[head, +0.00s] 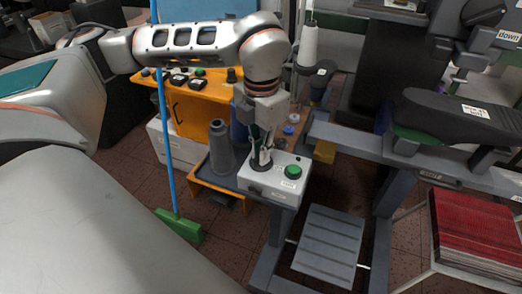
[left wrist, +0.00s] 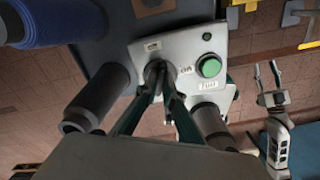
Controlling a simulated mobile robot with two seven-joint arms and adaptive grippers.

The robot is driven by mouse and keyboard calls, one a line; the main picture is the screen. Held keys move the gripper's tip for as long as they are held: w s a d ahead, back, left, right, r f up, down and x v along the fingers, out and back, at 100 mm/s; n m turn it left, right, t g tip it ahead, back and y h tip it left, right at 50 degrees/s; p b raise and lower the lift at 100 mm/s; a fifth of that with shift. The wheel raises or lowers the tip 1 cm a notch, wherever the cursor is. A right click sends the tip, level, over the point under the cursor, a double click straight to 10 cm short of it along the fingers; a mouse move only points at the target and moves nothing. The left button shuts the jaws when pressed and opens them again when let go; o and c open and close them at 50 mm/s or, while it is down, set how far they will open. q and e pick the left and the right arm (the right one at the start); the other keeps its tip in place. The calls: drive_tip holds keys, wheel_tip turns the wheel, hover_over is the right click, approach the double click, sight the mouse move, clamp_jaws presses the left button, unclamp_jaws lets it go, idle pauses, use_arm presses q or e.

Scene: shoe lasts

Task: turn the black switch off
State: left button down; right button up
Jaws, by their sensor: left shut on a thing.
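The black switch (left wrist: 158,72) is a dark round knob on a light grey control box (head: 262,184). A green button (head: 293,171) sits beside it on the same box, and it also shows in the left wrist view (left wrist: 209,66). My left gripper (head: 262,163) reaches down from above onto the box. In the left wrist view its fingers (left wrist: 160,85) close around the black switch, and the fingertips partly hide it. Small labels lie near the knob and the button; the switch's exact angle is hard to tell.
A grey thread cone (head: 219,150) stands on the tray left of the box. A blue pole with a green broom head (head: 179,226) leans in front of the orange cart (head: 188,115). A grey slatted pedal (head: 329,245) lies below the box, and a red stack (head: 478,235) stands at right.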

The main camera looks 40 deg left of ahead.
use_arm(q)
drive_tip(key=n, duration=0.4)
drive_tip(key=shift+n, duration=0.4)
idle(0.4)
drive_tip(key=c, duration=2.2)
unclamp_jaws()
wheel_tip(320, 180, up, 12)
drive_tip(key=shift+r, duration=0.1)
